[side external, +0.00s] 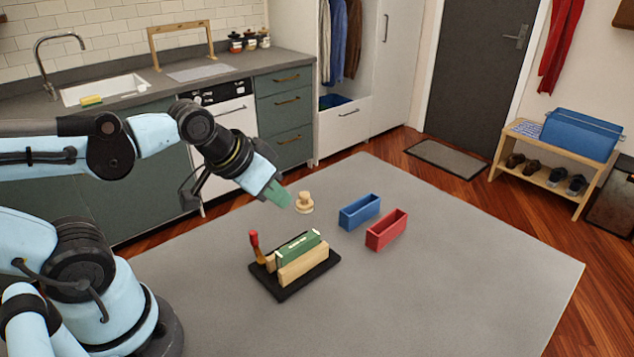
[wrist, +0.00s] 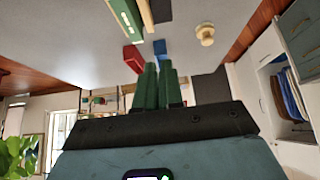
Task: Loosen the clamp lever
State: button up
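The clamp stands on a black base plate (side external: 318,269) on the grey table. Its lever (side external: 254,240) has a red handle and stands roughly upright at the left end. A green block (side external: 297,247) sits beside the pale wooden jaw (side external: 303,263). In the wrist view the green block (wrist: 127,20) and wooden jaw (wrist: 146,15) show at the top edge; I cannot make out the lever there. My gripper (side external: 281,198) is in the air above and behind the clamp, apart from it. In the wrist view its green fingers (wrist: 159,66) are together with nothing between them.
A round wooden knob-shaped piece (side external: 304,203) stands on the table behind the clamp. A blue open box (side external: 360,212) and a red open box (side external: 386,231) stand to its right. The table's front and right areas (side external: 470,285) are clear.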

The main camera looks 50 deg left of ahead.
aim_at(253, 232)
jog(key=shift+o, duration=1.2)
jog(key=shift+a, duration=0.2)
jog(key=shift+o, duration=1.1)
jog(key=shift+a+r+g, duration=0.1)
jog(key=shift+a+g, duration=0.3)
jog(key=shift+g, duration=0.2)
jog(key=shift+o, duration=0.6)
jog(key=a+g, duration=0.1)
jog(key=g, duration=0.1)
jog(key=s+a+r+g, duration=0.1)
jog(key=a+g, duration=0.1)
jog(key=s+a+g, duration=0.1)
jog(key=shift+s+a+r+g, duration=0.15)
jog(key=shift+a+r+g, duration=0.1)
jog(key=shift+g, duration=0.15)
jog(key=shift+f, duration=6)
grip_shut()
